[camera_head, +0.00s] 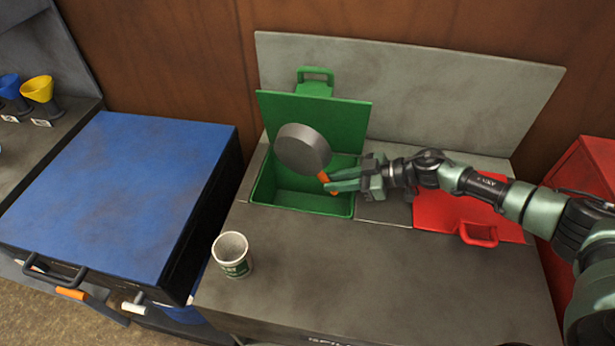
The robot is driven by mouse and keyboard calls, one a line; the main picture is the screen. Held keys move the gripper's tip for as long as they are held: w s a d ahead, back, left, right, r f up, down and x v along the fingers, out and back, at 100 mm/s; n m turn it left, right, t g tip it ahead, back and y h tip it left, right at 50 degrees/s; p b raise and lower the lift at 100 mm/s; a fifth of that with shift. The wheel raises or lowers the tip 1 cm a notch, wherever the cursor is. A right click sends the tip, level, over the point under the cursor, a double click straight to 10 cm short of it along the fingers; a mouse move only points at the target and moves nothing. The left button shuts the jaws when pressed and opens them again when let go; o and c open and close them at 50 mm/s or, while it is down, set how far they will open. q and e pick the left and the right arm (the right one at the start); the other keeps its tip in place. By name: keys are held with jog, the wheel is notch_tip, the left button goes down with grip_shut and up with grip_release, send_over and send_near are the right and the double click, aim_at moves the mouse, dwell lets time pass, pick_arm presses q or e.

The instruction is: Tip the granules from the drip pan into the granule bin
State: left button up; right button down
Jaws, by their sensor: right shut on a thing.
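The drip pan (301,148) is a round grey pan with an orange handle (328,183). It is held tilted over the open green bin (300,203), with its underside or side towards me, so its inside is hidden. My right gripper (332,182) is shut on the orange handle, above the right part of the green bin. The bin's green lid (318,122) stands open behind it. The part of the bin floor that shows looks bare green, and I see no granules. I cannot tell whether the pan holds any. My left gripper is not in view.
A white cup with a green label (232,254) stands on the grey bench top (370,270), left of centre. A red lid (465,215) lies closed at the right. A blue-topped cabinet (120,195) and blue and yellow funnels (38,90) are at the left. The bench's front is clear.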

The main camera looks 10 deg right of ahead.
dwell(0.4)
jog(key=shift+s+a+r+m+g+y+p, duration=0.15)
jog(key=shift+r+m+g+y+p, duration=0.35)
jog(key=shift+r+p, duration=0.4)
dwell(0.7)
jog(key=shift+s+f+m+y, duration=0.15)
jog(key=shift+m+y, duration=0.15)
jog(key=shift+m, duration=0.3)
dwell(0.7)
